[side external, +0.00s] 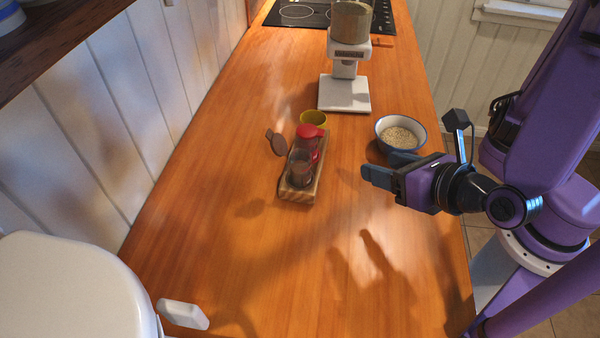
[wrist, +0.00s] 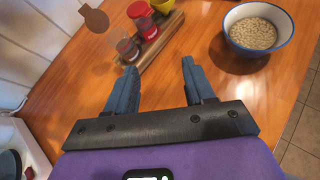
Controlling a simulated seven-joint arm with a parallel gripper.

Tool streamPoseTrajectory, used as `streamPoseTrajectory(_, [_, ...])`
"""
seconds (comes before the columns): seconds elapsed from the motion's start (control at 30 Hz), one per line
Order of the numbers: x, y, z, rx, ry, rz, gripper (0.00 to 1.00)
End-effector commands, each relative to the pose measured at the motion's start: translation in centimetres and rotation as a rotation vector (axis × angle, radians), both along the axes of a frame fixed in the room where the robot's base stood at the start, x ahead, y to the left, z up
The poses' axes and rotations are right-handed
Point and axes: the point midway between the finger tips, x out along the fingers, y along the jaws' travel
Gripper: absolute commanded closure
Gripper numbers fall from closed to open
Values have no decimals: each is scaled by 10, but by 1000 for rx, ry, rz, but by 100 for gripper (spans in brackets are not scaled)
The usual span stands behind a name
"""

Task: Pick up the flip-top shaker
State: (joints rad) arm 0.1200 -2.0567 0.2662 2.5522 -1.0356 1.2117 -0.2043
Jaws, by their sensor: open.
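The flip-top shaker (side external: 300,172) is a small clear container with brownish contents and a brown round lid (side external: 277,142) flipped open to the left. It stands at the near end of a narrow wooden tray (side external: 298,196). In the wrist view the shaker (wrist: 127,48) is ahead of my left finger, and its lid (wrist: 95,18) sticks out to the upper left. My gripper (side external: 382,166) is open and empty, above the counter to the right of the tray. In the wrist view its fingers (wrist: 159,68) are spread apart, with bare counter between them.
A red-topped shaker (side external: 309,135) stands behind the flip-top one in the tray, with a yellow cup (side external: 313,117) beyond. A bowl of grains (side external: 400,135) is behind my gripper. The near counter is mostly clear.

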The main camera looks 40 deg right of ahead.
Motion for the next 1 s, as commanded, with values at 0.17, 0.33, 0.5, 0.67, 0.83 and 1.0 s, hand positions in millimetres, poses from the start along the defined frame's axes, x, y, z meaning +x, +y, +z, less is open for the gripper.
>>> streamPoseTrajectory(0.17, [-14,39,1,-86,-106,244,47])
streamPoseTrajectory(0.33, [-7,47,-2,-99,-127,279,47])
streamPoseTrajectory(0.5, [16,51,-12,-98,-124,274,47])
streamPoseTrajectory(0.67, [37,55,-21,-97,-123,274,47])
streamPoseTrajectory(0.83, [56,59,-29,-97,-123,274,47])
streamPoseTrajectory(1.0, [72,62,-36,-96,-122,275,47])
